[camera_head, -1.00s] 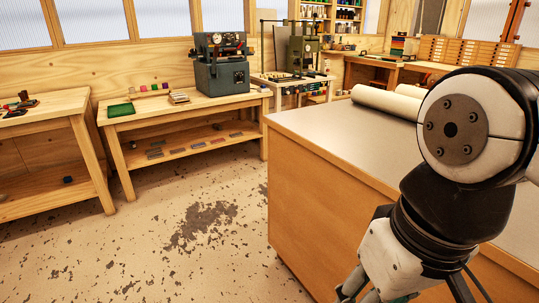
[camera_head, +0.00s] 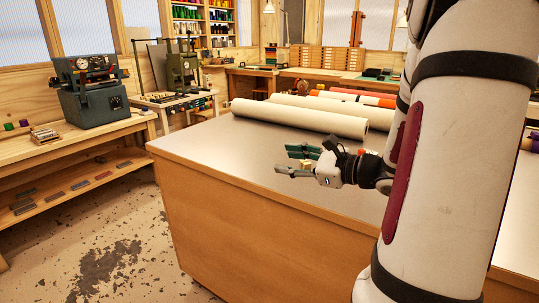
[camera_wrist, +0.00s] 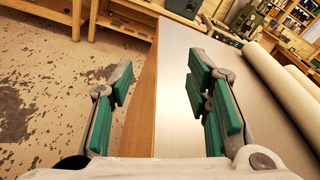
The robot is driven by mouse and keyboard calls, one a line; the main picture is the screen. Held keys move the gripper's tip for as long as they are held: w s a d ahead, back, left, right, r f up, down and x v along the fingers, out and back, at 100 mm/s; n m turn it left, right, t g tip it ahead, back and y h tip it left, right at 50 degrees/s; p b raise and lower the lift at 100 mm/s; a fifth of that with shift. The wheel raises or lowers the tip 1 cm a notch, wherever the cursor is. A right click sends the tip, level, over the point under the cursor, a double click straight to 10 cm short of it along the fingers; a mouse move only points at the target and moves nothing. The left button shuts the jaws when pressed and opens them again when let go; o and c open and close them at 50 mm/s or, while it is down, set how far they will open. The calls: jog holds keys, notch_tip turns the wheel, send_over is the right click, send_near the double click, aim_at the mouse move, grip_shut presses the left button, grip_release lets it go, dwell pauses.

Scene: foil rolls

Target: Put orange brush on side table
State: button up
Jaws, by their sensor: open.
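My gripper (camera_head: 284,161) is open above the grey top of the large wooden-sided counter (camera_head: 215,147), with its fingers pointing left in the head view. In the wrist view, its green-padded fingers (camera_wrist: 160,70) stand wide apart over the counter's edge, with nothing between them. A small tan piece shows at the gripper in the head view; I cannot tell what it is. I cannot make out an orange brush in either view. Wooden benches stand at the left and back; I cannot tell which is the side table.
Large cream rolls (camera_head: 300,117) lie across the counter's back, with orange-and-white rolls (camera_head: 335,95) behind. A grey machine (camera_head: 91,93) stands on the left wooden bench (camera_head: 85,143). Speckled floor (camera_head: 110,245) is open between bench and counter. The counter's front left is clear.

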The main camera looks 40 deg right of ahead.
jog(key=s+d+f+m+t+h, duration=0.1)
jog(key=s+d+m+h, duration=0.25)
jog(key=d, duration=0.35)
jog(key=s+d+f+m+h, duration=0.2)
jog(key=s+d+m+h, duration=0.15)
jog(key=d, duration=0.35)
jog(key=m+g+h, duration=0.1)
jog(key=m+h, duration=0.4)
jog(key=m, duration=0.1)
send_near(364, 153)
jog(key=shift+h, duration=0.4)
jog(key=x, duration=0.3)
jog(key=a+x, duration=0.1)
jog(key=x, duration=0.1)
jog(key=shift+w+d+r+p, duration=0.2)
jog(key=shift+w+p, duration=0.2)
jog(key=shift+w, duration=0.15)
jog(key=shift+d+f+x, duration=0.15)
jog(key=shift+x, duration=1.25)
jog(key=shift+d+f+x, duration=0.15)
jog(key=shift+d+x, duration=0.05)
jog(key=shift+x, duration=1.2)
jog(key=shift+s, duration=0.15)
jog(key=shift+c, duration=0.5)
grip_shut()
